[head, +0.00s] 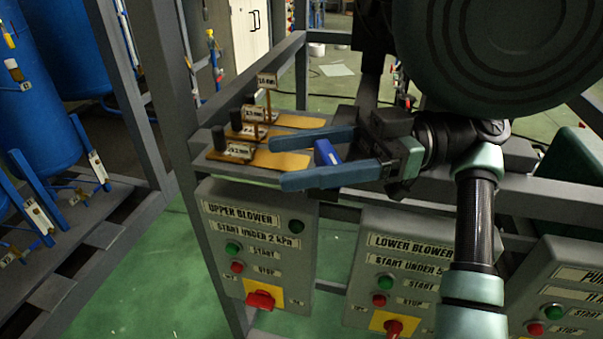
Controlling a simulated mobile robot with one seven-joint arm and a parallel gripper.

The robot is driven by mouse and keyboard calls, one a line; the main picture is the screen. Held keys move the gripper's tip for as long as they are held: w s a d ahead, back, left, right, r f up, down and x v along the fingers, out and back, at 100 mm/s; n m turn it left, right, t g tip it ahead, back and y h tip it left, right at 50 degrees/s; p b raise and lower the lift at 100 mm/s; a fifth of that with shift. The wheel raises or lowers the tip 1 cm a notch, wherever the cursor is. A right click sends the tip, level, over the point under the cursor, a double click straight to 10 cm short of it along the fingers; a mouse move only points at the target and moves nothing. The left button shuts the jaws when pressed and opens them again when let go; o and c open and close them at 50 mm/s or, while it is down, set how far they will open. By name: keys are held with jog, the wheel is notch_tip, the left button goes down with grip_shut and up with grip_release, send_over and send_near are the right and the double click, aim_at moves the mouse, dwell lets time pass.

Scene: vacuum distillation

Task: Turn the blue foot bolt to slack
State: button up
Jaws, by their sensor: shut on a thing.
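My gripper (279,161) reaches left over the grey shelf, its two long blue fingers one behind the other. A brighter blue block (327,153) sits between the fingers, nearer their roots than their tips. I take the gripper to be shut on this block. I cannot tell from this view whether it is the blue foot bolt or part of a tool, and no bolt thread or foot shows. The fingertips lie over the yellow plates, with the far finger partly covering them.
Yellow plates (290,121) with dark posts and small labels lie on the shelf (197,166). Below hang the upper blower box (258,254) and lower blower box (403,275) with buttons and red switches. A grey frame post (172,110) stands left, before blue tanks (40,85).

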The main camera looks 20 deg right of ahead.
jog(key=shift+f+g, duration=0.1)
jog(key=shift+g, duration=0.2)
jog(key=o, duration=1.4)
jog(key=shift+a, duration=0.1)
jog(key=shift+r, duration=0.2)
